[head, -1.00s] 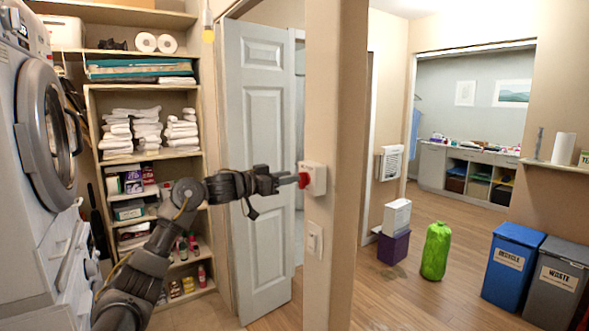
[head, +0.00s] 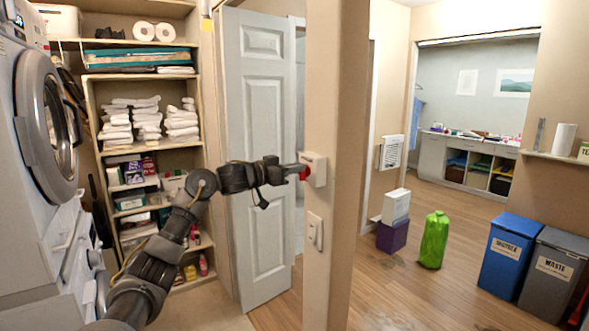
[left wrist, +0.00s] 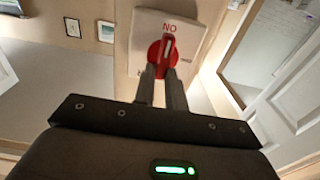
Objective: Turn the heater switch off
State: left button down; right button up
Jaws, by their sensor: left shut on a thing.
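The heater switch is a red knob (head: 304,173) on a white box (head: 317,168) fixed to the wall post. My right gripper is not in view.
A white wall switch (head: 315,231) sits below the box. A grey door (head: 262,130) stands behind my left arm. Shelves with towels (head: 132,118) and a washer (head: 45,130) are at left. Blue (head: 508,256) and grey bins (head: 553,273) stand at right.

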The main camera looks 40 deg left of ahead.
pick_arm(q)
jog(key=shift+m, duration=0.3)
jog(key=shift+s+d+f+m+b, duration=0.1)
jog(key=shift+d+f+m+b, duration=0.25)
jog(key=shift+m, duration=2.5)
jog(key=shift+s+d+f+m+b, duration=0.15)
jog(key=shift+m+b, duration=0.45)
jog(key=shift+m, duration=2.3)
jog(key=shift+d+f+m+b, duration=0.25)
jog(key=shift+m+b, duration=0.2)
jog(key=shift+m, duration=2.4)
jog(key=c, duration=1.4)
grip_release()
jog(key=shift+c, duration=0.2)
